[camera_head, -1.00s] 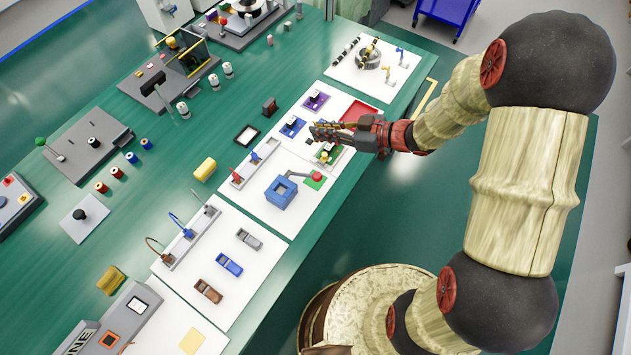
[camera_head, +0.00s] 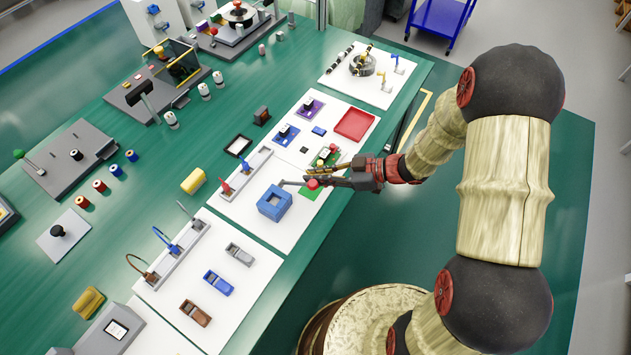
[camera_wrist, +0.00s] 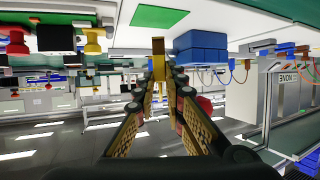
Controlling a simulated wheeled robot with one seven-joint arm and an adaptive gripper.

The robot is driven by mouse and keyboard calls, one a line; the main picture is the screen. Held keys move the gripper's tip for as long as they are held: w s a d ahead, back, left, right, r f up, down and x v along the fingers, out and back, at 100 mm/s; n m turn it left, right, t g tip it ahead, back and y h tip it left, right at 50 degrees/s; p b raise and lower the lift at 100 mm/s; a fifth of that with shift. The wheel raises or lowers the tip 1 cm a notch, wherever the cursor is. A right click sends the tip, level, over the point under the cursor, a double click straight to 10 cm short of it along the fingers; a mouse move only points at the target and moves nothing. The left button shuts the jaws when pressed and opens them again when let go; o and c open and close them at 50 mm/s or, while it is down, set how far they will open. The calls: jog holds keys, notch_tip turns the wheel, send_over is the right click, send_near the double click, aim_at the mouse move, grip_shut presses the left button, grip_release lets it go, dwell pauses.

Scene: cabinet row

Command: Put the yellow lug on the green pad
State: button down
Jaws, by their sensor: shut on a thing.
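My gripper (camera_head: 310,174) is above the near part of the white board, beside the blue box. In the wrist view, which looks upside down, its fingers (camera_wrist: 160,85) are closed on a yellow lug (camera_wrist: 158,48) at their tips. The lug is too small to make out in the head view. The green pad (camera_head: 307,195) lies on the white board, right of the blue box, partly hidden by my gripper and a red ball. The pad also shows in the wrist view (camera_wrist: 158,16), where a strip of white separates it from the lug.
The blue box (camera_head: 274,203) stands close left of the pad, with a grey lever and red ball (camera_head: 312,184) beside my gripper. A red tray (camera_head: 355,124), blue pad (camera_head: 288,134) and purple pad (camera_head: 309,108) lie farther back.

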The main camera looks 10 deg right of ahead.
jog(key=shift+f, duration=0.95)
jog(key=shift+f, duration=0.15)
jog(key=c, duration=2.1)
grip_release()
jog(key=shift+c, duration=0.2)
